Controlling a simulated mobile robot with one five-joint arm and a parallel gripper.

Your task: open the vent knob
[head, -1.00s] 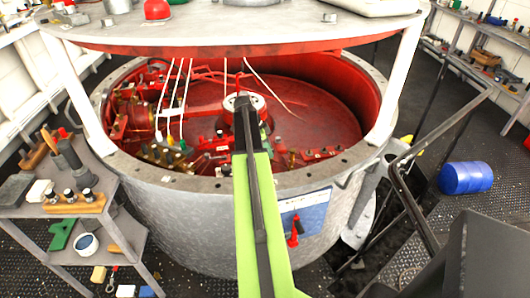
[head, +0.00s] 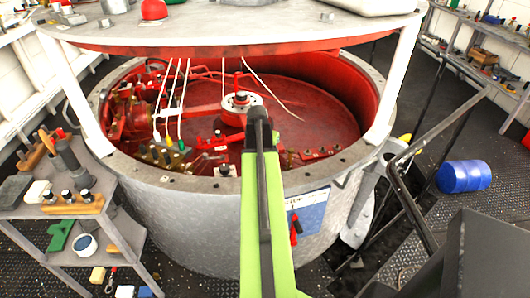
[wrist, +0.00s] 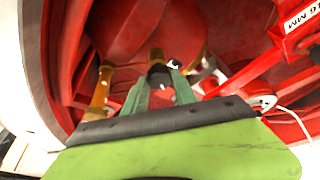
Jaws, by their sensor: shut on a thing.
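My gripper (wrist: 160,84) shows in the wrist view as two green fingers closed on a small black knob (wrist: 158,70) with a white mark on top. This looks like the vent knob, among brass and red fittings inside the red-lined vessel. Its lower part is hidden between the fingers. In the head view my green arm reaches over the vessel's near rim (head: 190,184), and its dark end hides the gripper and the knob. How far the knob is turned cannot be told.
A white-and-black hub (head: 241,101) stands just beyond my arm's end. A round lid (head: 230,32) on white posts hangs above the vessel. A cluttered shelf (head: 125,215) stands left, and a metal handrail (head: 415,205) and blue drum (head: 464,176) are right.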

